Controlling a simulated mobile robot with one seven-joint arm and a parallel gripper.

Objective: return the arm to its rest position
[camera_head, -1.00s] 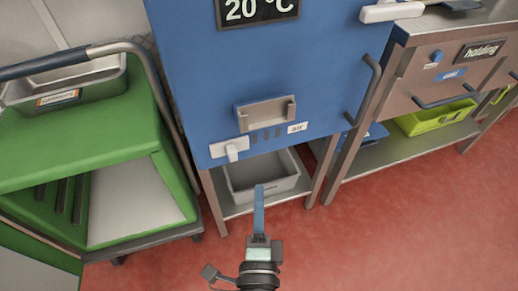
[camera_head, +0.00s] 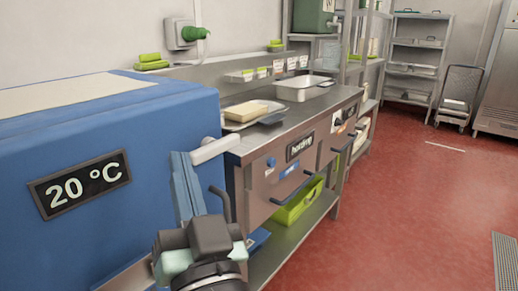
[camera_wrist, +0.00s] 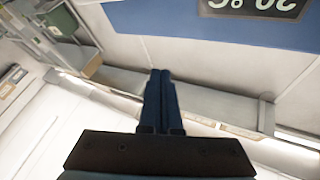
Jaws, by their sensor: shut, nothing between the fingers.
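My gripper (camera_head: 182,165) shows at the bottom middle of the head view, in front of the right side of the blue kettle cabinet. Its blue fingers point up and lie together with nothing between them. In the wrist view the closed fingers (camera_wrist: 160,84) stand in the middle. The blue cabinet (camera_head: 150,125) fills the left of the head view, with a "20 °C" display (camera_head: 80,184) on its front. That display also shows upside down at the top of the wrist view (camera_wrist: 256,6).
A steel counter (camera_head: 290,127) labelled "holding" stands right of the cabinet, with trays on top and a green crate (camera_head: 298,203) on its lower shelf. A shelf rack (camera_head: 416,55) and a steel fridge (camera_head: 500,75) stand at the back. The red floor (camera_head: 420,210) at the right is open.

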